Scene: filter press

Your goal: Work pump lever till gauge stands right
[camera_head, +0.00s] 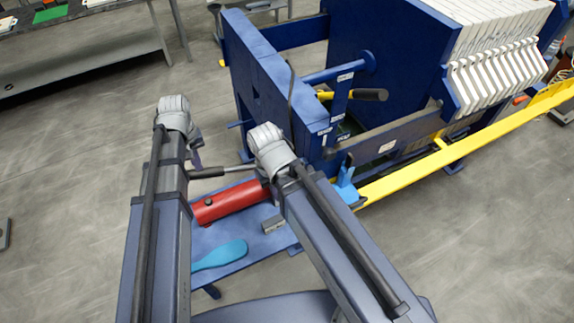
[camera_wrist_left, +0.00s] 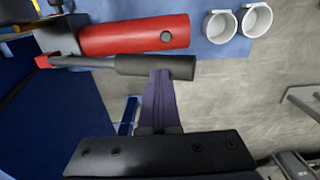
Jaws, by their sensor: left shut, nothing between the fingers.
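The red pump cylinder (camera_head: 225,203) lies on the blue platform (camera_head: 262,243), left of the press. Its lever, with a dark grip (camera_head: 207,172) and a pale rod, stands out toward the left above the cylinder. My left gripper (camera_head: 197,158) is shut and empty, its purple fingers just by the grip's end. In the left wrist view the fingers (camera_wrist_left: 162,82) reach the lever grip (camera_wrist_left: 182,67), overlapping its edge; whether they touch is unclear. The red cylinder (camera_wrist_left: 130,35) lies beside the grip there. My right gripper is hidden past its wrist. I make out no gauge face.
The blue press frame (camera_head: 262,65) with white plates (camera_head: 497,66) stands right of the pump. A yellow rail (camera_head: 470,140) runs along its side. A blue scoop (camera_head: 222,254) lies on the platform. Two white cups (camera_wrist_left: 219,25) show in the wrist view.

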